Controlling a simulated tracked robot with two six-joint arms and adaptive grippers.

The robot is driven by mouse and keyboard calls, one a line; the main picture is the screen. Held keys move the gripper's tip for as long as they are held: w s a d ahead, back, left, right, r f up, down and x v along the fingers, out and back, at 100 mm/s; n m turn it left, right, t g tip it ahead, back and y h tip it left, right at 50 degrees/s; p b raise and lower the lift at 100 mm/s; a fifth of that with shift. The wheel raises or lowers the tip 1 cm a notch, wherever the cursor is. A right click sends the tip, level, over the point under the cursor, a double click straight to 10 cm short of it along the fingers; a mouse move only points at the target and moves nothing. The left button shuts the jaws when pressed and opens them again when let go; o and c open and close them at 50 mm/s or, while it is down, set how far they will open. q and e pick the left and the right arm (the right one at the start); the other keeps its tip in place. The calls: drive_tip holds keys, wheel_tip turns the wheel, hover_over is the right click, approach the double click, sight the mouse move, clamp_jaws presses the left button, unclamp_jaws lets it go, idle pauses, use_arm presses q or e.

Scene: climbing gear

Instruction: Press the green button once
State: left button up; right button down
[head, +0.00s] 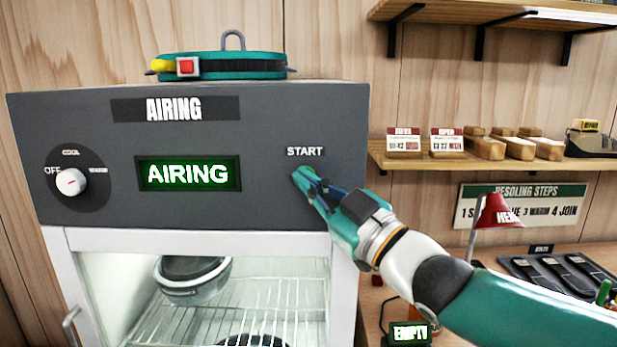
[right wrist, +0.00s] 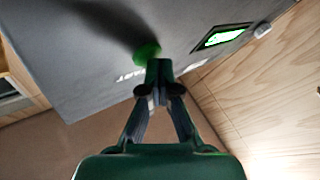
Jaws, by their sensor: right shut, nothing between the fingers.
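The green button (right wrist: 147,52) shows in the right wrist view on the grey front panel, just past the fingertips. In the head view it is hidden behind my right gripper (head: 304,180), below the word START. My right gripper, also in the right wrist view (right wrist: 158,72), is shut and empty, its tips at or very close to the button. I cannot tell whether they touch it. The panel display (head: 188,174) reads AIRING in green. My left gripper is not in view.
The grey cabinet (head: 265,215) has a knob (head: 71,182) at left and a glass-fronted chamber holding a helmet (head: 193,279) on a wire rack. A teal harness-like strap (head: 240,66) lies on top. A red lamp (head: 497,213) and shelves stand at right.

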idle(0.4)
drive_tip(key=shift+s+f+b, duration=0.1)
drive_tip(key=shift+s+b, duration=0.2)
drive_tip(key=shift+b, duration=0.05)
drive_tip(key=shift+s, duration=0.45)
drive_tip(key=shift+b, duration=0.3)
drive_tip(key=s+b, duration=0.3)
drive_tip(key=s, duration=0.2)
idle(0.5)
